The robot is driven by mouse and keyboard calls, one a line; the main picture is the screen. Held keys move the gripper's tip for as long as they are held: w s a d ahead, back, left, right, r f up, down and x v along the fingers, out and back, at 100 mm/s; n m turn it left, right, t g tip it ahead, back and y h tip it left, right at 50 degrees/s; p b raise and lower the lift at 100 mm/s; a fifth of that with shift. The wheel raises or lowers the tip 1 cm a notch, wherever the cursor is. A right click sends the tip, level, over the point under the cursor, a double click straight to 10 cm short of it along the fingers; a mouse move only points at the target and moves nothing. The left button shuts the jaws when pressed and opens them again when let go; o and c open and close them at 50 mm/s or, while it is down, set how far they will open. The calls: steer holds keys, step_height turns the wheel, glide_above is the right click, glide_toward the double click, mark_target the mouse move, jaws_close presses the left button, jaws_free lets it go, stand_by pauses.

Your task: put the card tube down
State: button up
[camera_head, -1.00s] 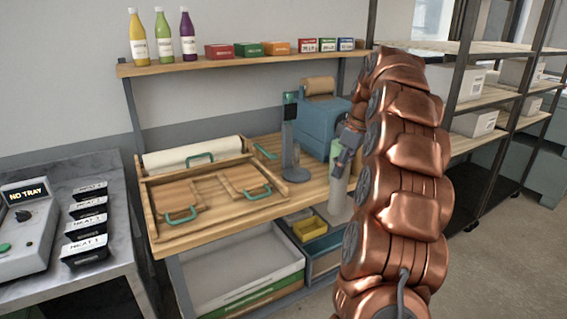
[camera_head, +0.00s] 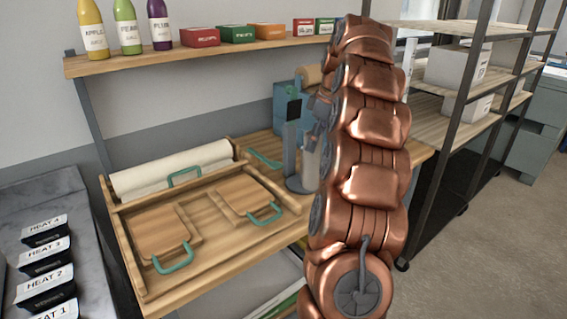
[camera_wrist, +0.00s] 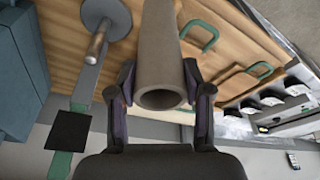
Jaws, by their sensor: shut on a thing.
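The card tube (camera_wrist: 161,45) is a plain grey-brown hollow cylinder in the wrist view. Its open end (camera_wrist: 161,98) faces my camera, and its length runs away toward the wooden bench top. My gripper (camera_wrist: 160,82) is shut on it, with one dark finger on each side near this open end. In the head view my copper arm covers the gripper and most of the tube; only a pale sliver (camera_head: 309,165) shows at the arm's left edge. The tube's far end is out of view, so I cannot tell whether it touches the bench.
A grey stand with a round base (camera_head: 301,184) is close left of the tube. A blue machine (camera_head: 286,103) stands behind. An open rack (camera_head: 437,170) is at right.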

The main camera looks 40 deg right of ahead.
steer(key=s+d+p+x, duration=0.1)
steer(key=s+p+x, duration=0.1)
steer(key=x, duration=0.7)
steer(key=shift+f+p, duration=0.35)
steer(key=shift+f, duration=0.45)
steer(key=o, duration=0.9)
steer(key=shift+r, duration=0.1)
steer(key=shift+c, duration=0.2)
steer(key=b+v, duration=0.2)
steer(key=v, duration=1)
steer(key=shift+b, duration=0.35)
